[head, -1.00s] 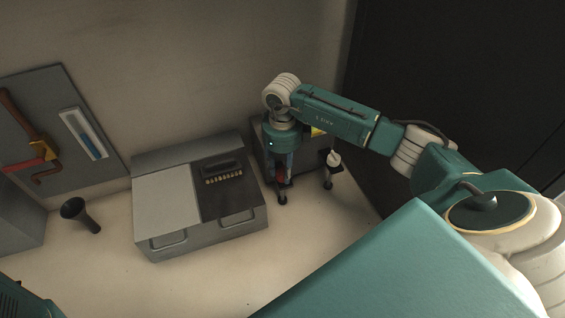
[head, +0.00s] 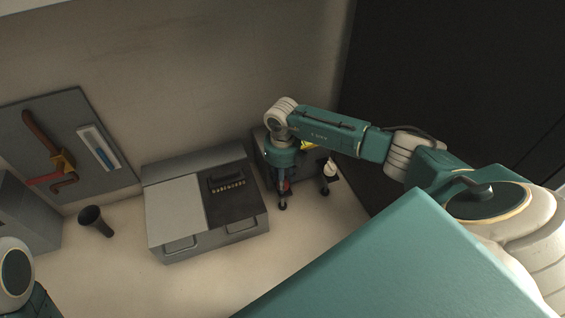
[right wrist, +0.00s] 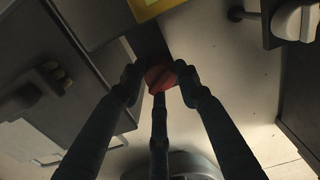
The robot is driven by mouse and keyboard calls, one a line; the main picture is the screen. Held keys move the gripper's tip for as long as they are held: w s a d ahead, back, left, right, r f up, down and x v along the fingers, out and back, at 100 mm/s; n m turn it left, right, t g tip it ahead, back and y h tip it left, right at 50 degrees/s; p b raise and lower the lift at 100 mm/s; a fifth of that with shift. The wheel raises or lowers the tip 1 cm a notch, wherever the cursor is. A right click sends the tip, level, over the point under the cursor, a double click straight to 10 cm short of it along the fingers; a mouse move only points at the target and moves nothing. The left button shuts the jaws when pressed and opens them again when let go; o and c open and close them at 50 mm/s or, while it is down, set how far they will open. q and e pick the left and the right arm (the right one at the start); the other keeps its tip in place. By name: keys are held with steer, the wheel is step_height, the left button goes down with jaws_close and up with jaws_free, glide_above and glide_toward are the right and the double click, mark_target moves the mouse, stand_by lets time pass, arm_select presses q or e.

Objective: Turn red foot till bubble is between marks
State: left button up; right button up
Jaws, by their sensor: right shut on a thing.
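The red foot (right wrist: 161,79) shows in the right wrist view between the two dark fingertips of my right gripper (right wrist: 159,83), which are shut on it from both sides. In the head view my right gripper (head: 284,194) points down beside the grey case, and a bit of red (head: 286,186) shows between its fingers. No bubble or marks can be made out in either view. My left gripper is out of view; only part of my left arm shows at the lower left of the head view.
A yellow part (head: 308,146) sits behind my right wrist. A white knob (head: 330,168) stands just right of the gripper. Left of it is a grey case (head: 175,210) with handles. A dark funnel-like thing (head: 97,221) and a tool board (head: 90,160) are farther left.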

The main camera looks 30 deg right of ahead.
steer(key=shift+w+r, duration=0.1)
steer(key=shift+w, duration=0.05)
steer(key=o, duration=1.1)
steer(key=shift+o, duration=0.2)
step_height(320, 180, up, 12)
